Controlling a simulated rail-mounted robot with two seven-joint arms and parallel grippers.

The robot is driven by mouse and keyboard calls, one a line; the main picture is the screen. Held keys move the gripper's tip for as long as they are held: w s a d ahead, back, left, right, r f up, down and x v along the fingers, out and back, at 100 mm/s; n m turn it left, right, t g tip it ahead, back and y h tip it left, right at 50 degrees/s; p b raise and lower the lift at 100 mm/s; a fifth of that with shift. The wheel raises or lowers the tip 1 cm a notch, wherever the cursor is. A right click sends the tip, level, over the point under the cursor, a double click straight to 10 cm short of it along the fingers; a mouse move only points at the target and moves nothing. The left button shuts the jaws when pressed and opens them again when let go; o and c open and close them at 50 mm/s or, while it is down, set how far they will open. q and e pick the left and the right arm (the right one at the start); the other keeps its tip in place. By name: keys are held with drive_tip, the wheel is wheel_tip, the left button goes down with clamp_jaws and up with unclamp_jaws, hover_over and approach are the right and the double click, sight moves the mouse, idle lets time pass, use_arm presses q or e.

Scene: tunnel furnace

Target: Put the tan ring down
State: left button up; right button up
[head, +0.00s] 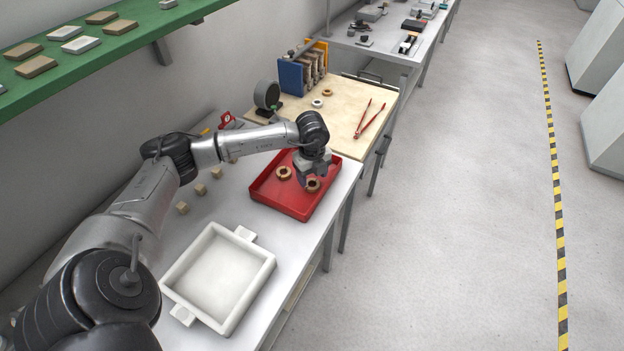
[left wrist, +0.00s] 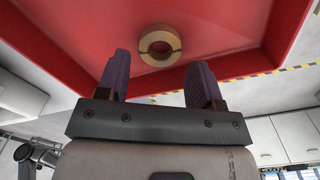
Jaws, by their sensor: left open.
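Two tan-brown rings lie in the red tray (head: 287,209): one on the left (head: 284,178) and one on the right (head: 312,189). My left gripper (head: 313,177) is over the tray, close above the right ring. In the left wrist view, the two fingers (left wrist: 160,88) stand apart with nothing between them. A tan ring (left wrist: 160,61) lies flat on the red tray floor just beyond the fingertips, apart from them. My right gripper is not in view.
A white square tray with handles (head: 262,262) stands in front of the red tray. Small tan blocks (head: 201,189) lie to its left. Behind, a wooden board (head: 345,92) holds red tongs (head: 368,120), a white ring (head: 317,103) and another tan ring (head: 327,95). A green shelf (head: 110,45) overhangs the left.

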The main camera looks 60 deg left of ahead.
use_arm(q)
wheel_tip(320, 180, up, 9)
drive_tip(key=p, duration=0.1)
idle(0.3)
drive_tip(key=shift+r, duration=0.1)
idle(0.5)
